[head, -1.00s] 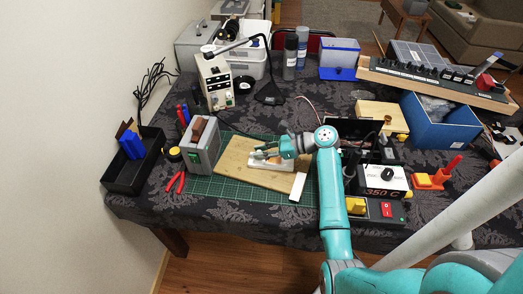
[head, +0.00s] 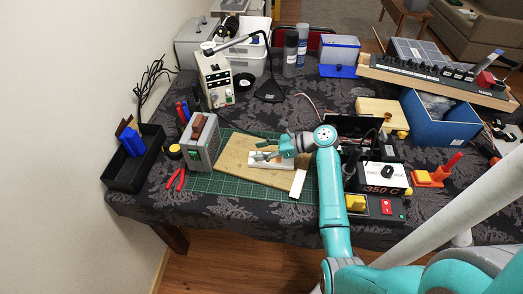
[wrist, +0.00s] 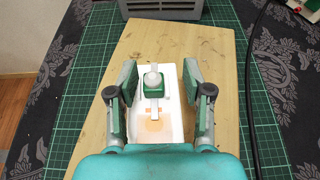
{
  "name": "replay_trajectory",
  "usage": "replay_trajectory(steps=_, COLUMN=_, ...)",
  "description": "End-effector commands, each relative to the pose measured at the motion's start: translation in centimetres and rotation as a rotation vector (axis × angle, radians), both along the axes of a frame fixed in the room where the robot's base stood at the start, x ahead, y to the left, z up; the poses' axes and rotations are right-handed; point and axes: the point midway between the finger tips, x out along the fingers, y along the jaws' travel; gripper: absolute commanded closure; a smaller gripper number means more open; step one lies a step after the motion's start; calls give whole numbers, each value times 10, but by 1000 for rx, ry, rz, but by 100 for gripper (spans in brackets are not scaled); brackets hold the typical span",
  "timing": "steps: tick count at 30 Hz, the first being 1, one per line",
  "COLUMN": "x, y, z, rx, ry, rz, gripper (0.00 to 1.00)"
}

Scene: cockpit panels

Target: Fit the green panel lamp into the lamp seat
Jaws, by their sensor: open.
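The green panel lamp (wrist: 154,83) has a green body and a rounded pale top. In the wrist view it sits in a white holder (wrist: 148,130) on a wooden board. My gripper (wrist: 160,82) is open, with one green-padded finger on each side of the lamp. There are gaps between the fingers and the lamp, and nothing is held. In the head view my gripper (head: 268,153) is over the white holder (head: 270,163), and the lamp is too small to make out. I cannot tell which part in view is the lamp seat.
The wooden board (head: 235,160) lies on a green cutting mat (head: 225,187). A grey box (head: 201,148) stands left of the board. A controller reading 350 C (head: 382,178) and a red-switch unit (head: 385,207) stand to the right. A black tray (head: 125,180) is at the far left.

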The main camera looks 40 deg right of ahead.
Motion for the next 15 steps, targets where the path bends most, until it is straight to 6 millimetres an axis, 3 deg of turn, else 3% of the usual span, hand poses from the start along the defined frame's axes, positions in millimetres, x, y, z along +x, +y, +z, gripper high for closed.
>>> replay_trajectory(steps=5, x=0, y=0, z=19, rx=-3, ry=-3, rz=1, gripper=49)
replay_trajectory(steps=15, x=1, y=0, z=79, rx=-3, ry=-5, rz=0, gripper=49)
